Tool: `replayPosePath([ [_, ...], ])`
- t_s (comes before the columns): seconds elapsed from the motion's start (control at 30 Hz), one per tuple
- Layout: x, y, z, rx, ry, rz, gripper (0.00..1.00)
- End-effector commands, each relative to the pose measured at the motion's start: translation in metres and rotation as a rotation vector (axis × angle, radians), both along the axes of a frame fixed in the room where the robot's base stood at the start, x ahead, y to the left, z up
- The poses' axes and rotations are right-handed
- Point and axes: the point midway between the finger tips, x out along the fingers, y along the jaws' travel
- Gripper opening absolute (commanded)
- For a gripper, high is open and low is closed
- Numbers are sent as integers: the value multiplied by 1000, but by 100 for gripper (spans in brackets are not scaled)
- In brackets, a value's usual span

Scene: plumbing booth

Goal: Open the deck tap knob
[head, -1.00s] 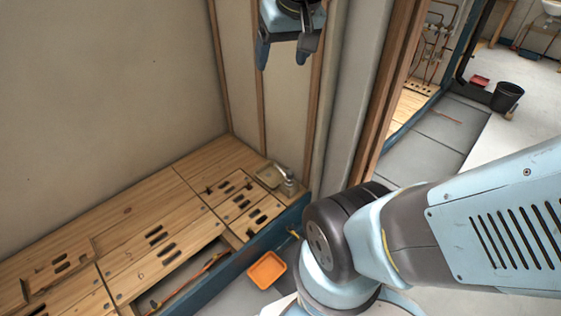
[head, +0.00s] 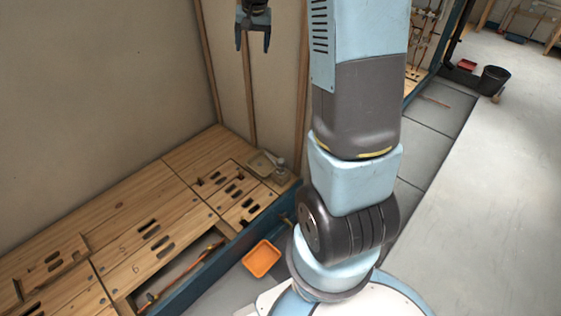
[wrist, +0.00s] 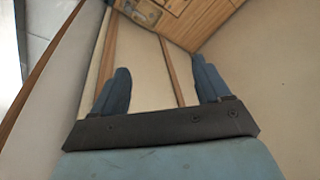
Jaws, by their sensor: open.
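The deck tap (head: 281,166) is a small grey metal fitting at the right end of the wooden deck (head: 120,226), beside a small pale basin (head: 262,163). Its knob is too small to make out in the head view. My gripper (head: 253,46) is open and empty, high above the deck in front of the wall and well apart from the tap. In the wrist view my gripper (wrist: 160,84) shows two blue fingers spread wide with nothing between them. I cannot make out the tap in that view.
An orange tray (head: 262,258) lies on the floor in front of the blue deck edge (head: 225,262). The deck has slotted panels and an open gap with a copper pipe (head: 185,272). A black bucket (head: 494,79) stands far right. The grey floor at right is mostly clear.

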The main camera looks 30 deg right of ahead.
Motion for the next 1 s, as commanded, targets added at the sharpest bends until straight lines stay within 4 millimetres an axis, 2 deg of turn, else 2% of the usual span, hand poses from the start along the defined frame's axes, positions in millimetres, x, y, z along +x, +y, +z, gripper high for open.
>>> replayPosePath([
  [0.03, 13, -7, -16, 5, 13, -18, 76],
  [0.2, 51, -27, -66, 18, 46, -78, 76],
  [0.37, 81, -46, -119, 29, 76, -136, 76],
  [0.5, 102, -63, -170, 38, 102, -184, 76],
  [0.77, 129, -94, -275, 50, 149, -275, 76],
  [1.0, 136, -120, -380, 57, 195, -358, 76],
])
